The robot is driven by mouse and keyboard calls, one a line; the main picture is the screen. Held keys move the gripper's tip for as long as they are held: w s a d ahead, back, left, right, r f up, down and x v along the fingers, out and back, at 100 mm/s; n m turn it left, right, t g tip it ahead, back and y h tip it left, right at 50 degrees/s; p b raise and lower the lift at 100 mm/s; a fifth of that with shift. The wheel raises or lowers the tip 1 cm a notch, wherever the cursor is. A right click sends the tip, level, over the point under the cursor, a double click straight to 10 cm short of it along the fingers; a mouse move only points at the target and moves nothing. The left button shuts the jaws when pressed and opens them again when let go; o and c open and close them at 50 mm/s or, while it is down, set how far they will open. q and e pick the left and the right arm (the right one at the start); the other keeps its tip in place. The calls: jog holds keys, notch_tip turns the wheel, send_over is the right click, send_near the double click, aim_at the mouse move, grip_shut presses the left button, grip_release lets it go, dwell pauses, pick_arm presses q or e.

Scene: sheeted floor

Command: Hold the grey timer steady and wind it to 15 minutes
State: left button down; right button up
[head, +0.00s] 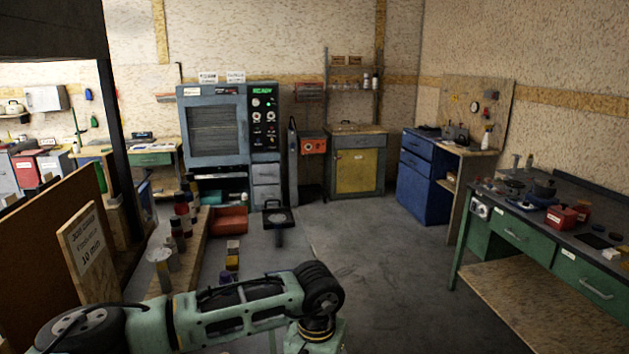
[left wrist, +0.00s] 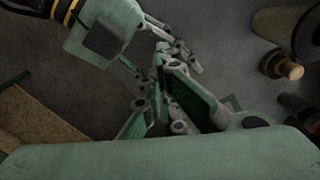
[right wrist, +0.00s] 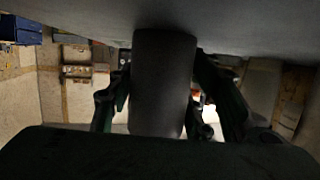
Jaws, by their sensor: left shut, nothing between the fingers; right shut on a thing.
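My right gripper (right wrist: 162,108) has its fingers on either side of a dark grey, rounded object (right wrist: 165,70) in the right wrist view and is shut on it. No dial or marks show on that object, so I cannot tell whether it is the grey timer. My left gripper (left wrist: 162,72) is shut and empty in the left wrist view, above a grey floor. In the head view my left arm crosses the bottom, and neither gripper shows. I see no thing that I can name for certain as the grey timer.
A green workbench (head: 530,262) with several items stands at the right. The middle floor is clear.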

pick_arm(q)
notch_tip(320, 180, down, 2)
jog(key=shift+s+a+f, duration=0.1)
jog(key=shift+s, duration=0.05)
dwell(0.5)
jog(key=shift+w+a, duration=0.2)
jog(key=shift+a, duration=0.2)
dwell(0.5)
jog(key=shift+w+a, duration=0.15)
jog(key=shift+a, duration=0.1)
jog(key=shift+w+a, duration=0.35)
jog(key=shift+a, duration=0.1)
jog(key=shift+a+r, duration=0.15)
jog(key=shift+r, duration=0.05)
